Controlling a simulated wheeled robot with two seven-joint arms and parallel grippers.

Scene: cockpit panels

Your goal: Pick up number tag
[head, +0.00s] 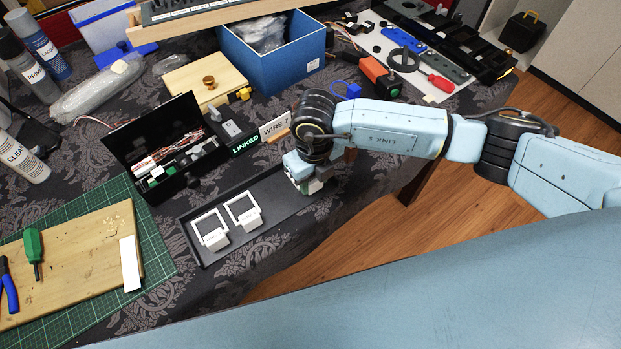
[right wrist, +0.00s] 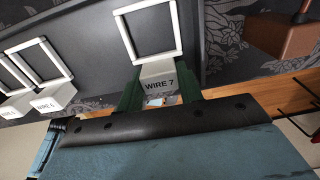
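Two number tags with square white frames and grey-white blocks, a left one (head: 213,239) and a right one (head: 249,217), stand in a black tray (head: 265,244) in the head view. A third tag, marked WIRE 7 (right wrist: 158,79), shows in the right wrist view with its frame upright, beside the WIRE 6 tag (right wrist: 50,101). My right gripper (right wrist: 160,92) has its green fingers on either side of the WIRE 7 block. I cannot tell whether they press on it. In the head view my right gripper (head: 308,186) covers most of that tag. My left gripper is out of view.
An open black box (head: 167,149) with wires stands behind the tray. Signs reading LINKED (head: 245,144) and WIRE (head: 275,127) stand near my right wrist. A green cutting mat (head: 158,245) with a wooden board lies left. A blue bin (head: 277,67) stands behind.

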